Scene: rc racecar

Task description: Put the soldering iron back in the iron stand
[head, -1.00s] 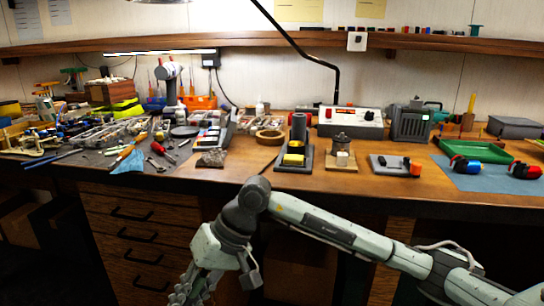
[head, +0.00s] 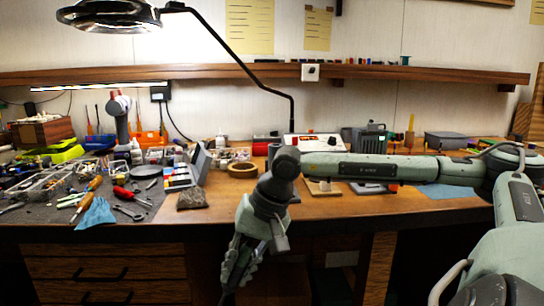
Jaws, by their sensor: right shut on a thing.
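My right gripper (head: 236,274) hangs in front of the bench's front edge, below the worktop level and pointing down. It is shut on a thin, dark thing, taken to be the soldering iron, which is mostly hidden by the fingers. The iron stand's dark upright tube (head: 273,152) shows just left of my right arm's joint. The rest of the stand is hidden behind that arm. My left gripper is not in view.
The power unit (head: 303,141) stands behind my arm. A tape ring (head: 243,170) and a dark rough block (head: 193,199) lie to the left of the stand. Tools and a blue cloth (head: 96,212) crowd the left mat. A lamp (head: 110,14) hangs above.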

